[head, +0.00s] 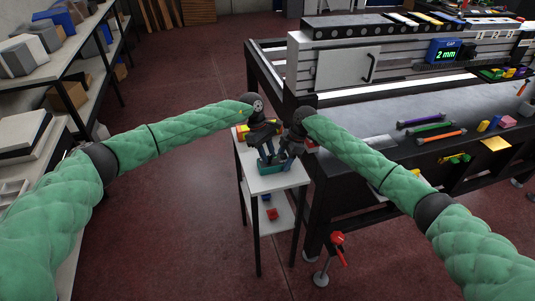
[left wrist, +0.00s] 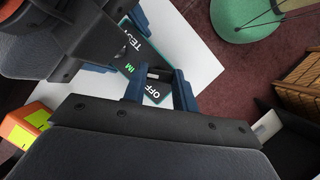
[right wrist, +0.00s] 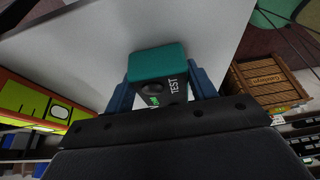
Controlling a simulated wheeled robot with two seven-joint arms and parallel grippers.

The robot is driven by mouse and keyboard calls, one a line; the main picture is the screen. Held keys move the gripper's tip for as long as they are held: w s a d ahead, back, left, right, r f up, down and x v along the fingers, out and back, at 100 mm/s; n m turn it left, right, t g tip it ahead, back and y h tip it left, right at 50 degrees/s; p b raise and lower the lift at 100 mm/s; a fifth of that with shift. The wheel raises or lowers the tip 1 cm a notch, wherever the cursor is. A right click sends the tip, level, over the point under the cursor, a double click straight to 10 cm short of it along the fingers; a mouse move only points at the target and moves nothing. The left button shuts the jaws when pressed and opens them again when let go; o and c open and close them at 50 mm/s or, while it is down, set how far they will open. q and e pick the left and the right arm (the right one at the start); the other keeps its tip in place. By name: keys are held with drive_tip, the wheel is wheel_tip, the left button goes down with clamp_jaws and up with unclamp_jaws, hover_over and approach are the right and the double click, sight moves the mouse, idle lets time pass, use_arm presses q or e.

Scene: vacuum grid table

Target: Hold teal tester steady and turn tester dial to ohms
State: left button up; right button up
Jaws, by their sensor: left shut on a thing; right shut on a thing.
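The teal tester (head: 268,168) rests on a small white-topped stand. My right gripper (head: 286,163) is shut on the tester's body; in the right wrist view its blue fingers lie either side of the teal end (right wrist: 157,63), beside the word TEST. My left gripper (head: 266,160) comes from above; in the left wrist view its fingers (left wrist: 158,88) are closed around a small dark dial (left wrist: 158,74) on the tester's face, near the OFF label. The dial's pointer and part of its scale are hidden by the fingers, so its setting cannot be read.
An orange and lime box (right wrist: 42,98) lies on the stand top (head: 285,181) beside the tester. Red blocks (head: 271,213) sit on the stand's lower shelf. The large grey vacuum table (head: 410,125) stands close on the right; shelving (head: 75,60) stands at the left.

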use_arm(q)
drive_tip(key=shift+w+a, duration=0.1)
drive_tip(key=shift+a, duration=0.05)
drive_tip(key=o, duration=1)
drive_tip(key=v, duration=1.2)
use_arm(e)
drive_tip(key=o, duration=1.2)
